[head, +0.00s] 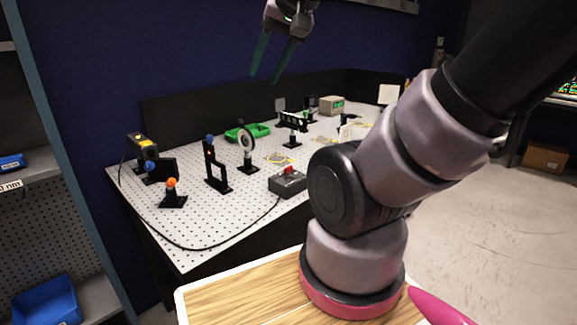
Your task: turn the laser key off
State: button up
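My gripper (265,77) hangs high above the back of the optical table, in front of the dark blue wall. Its two teal fingers point down, spread apart, with nothing between them. A small grey box (287,184) with a red part (290,170) on top sits at the table's front edge, left of my arm. A black cable runs from the box along the front edge towards the left. My gripper is well above and behind this box, not touching it. I cannot make out a key or its position at this size.
The perforated white table (200,238) carries a black and yellow device (143,146), an orange-topped mount (171,185), black post mounts, a ring mount (246,141), a green tray (248,132) and a beige box (331,105). Dark panels back the table. Shelves stand at left.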

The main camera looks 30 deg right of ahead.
jog(key=w+d+f+m+g+h, duration=0.1)
jog(key=w+d+f+m+g, duration=0.15)
jog(key=w, duration=0.35)
jog(key=w+d+f+m+g, duration=0.1)
jog(key=w+d+f+m, duration=0.1)
jog(key=w+d+f, duration=0.25)
jog(key=m+g+h, duration=0.1)
jog(key=m+g, duration=0.2)
jog(key=m, duration=0.2)
send_near(289, 170)
jog(key=f, duration=0.7)
jog(key=shift+w+f, duration=0.25)
jog(key=shift+w, duration=0.15)
grip_shut()
